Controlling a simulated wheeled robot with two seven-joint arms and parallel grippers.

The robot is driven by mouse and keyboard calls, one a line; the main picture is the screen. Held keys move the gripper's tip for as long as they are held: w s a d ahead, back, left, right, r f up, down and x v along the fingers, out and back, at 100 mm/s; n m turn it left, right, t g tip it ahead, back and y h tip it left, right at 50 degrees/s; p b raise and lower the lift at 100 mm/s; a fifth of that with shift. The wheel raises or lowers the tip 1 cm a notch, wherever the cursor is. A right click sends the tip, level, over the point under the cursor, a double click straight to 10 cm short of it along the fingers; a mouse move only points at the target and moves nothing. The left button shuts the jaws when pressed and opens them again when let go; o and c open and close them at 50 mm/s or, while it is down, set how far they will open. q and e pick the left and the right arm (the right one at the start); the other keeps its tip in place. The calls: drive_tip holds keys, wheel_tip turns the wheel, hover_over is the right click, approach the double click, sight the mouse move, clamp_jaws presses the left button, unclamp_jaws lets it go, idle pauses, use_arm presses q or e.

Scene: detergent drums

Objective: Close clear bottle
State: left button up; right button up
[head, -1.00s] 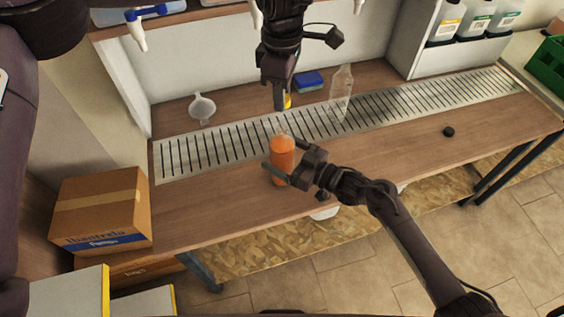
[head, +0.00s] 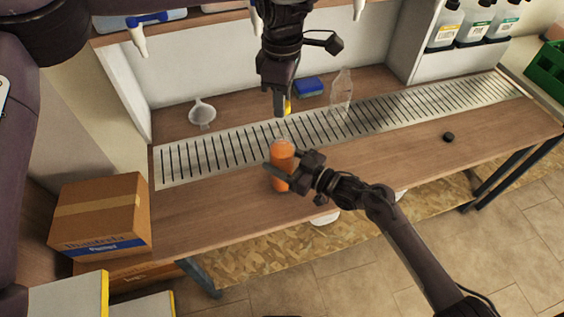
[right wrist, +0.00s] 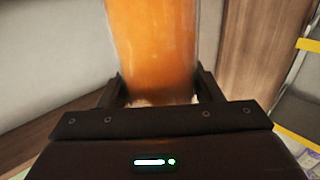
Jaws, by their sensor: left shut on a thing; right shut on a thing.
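A clear bottle with orange contents (head: 281,162) stands about upright near the front of the counter in the head view. My right gripper (head: 281,180) is shut around its lower part, and the orange bottle (right wrist: 155,50) also fills the space between the fingers in the right wrist view. My left gripper (head: 282,108) points down just above the bottle's top, apart from it. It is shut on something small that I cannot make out. A yellow bit (head: 288,107) shows beside its fingers. Another clear bottle (head: 341,90), which looks empty, stands farther back at the drain grate.
A slotted metal drain grate (head: 225,152) runs along the counter. A white funnel (head: 202,112) and a blue sponge (head: 309,88) lie behind it. A small black round piece (head: 448,137) lies on the right. Cardboard boxes (head: 102,212) stand at the left.

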use_arm(q)
drive_tip(key=shift+f, duration=2.45)
drive_tip(key=shift+f, duration=0.9)
drive_tip(key=shift+f, duration=0.55)
use_arm(e)
clamp_jaws()
use_arm(q)
drive_tip(key=m, duration=0.5)
drive_tip(key=shift+m, duration=0.3)
drive_tip(key=m, duration=0.5)
drive_tip(key=shift+d, duration=0.1)
drive_tip(key=m, duration=0.2)
drive_tip(key=shift+m, duration=0.3)
